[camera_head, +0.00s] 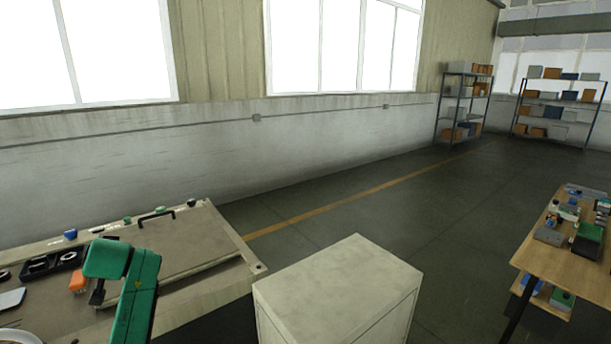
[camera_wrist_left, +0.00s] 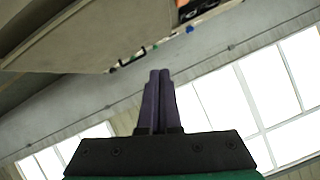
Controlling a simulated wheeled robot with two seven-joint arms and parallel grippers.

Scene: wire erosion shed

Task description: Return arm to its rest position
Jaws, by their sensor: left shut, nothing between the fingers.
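My left arm is the green arm (camera_head: 134,284) that rises at the lower left in the head view, in front of the bench. Its gripper (camera_head: 97,293) points down over the bench and is mostly hidden behind the green link. In the left wrist view the gripper (camera_wrist_left: 158,75) shows two dark fingers pressed together, with nothing between them. That view looks past the fingers at the wall and windows, with the underside or edge of a grey surface at the upper left. My right gripper is in neither view.
The bench (camera_head: 245,262) carries a black tray (camera_head: 52,264), an orange item (camera_head: 78,281) and a panel with a black handle (camera_head: 155,215). A pale cabinet (camera_head: 340,290) stands right of it. A wooden table (camera_head: 560,262) with several items is at right. Floor between is clear.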

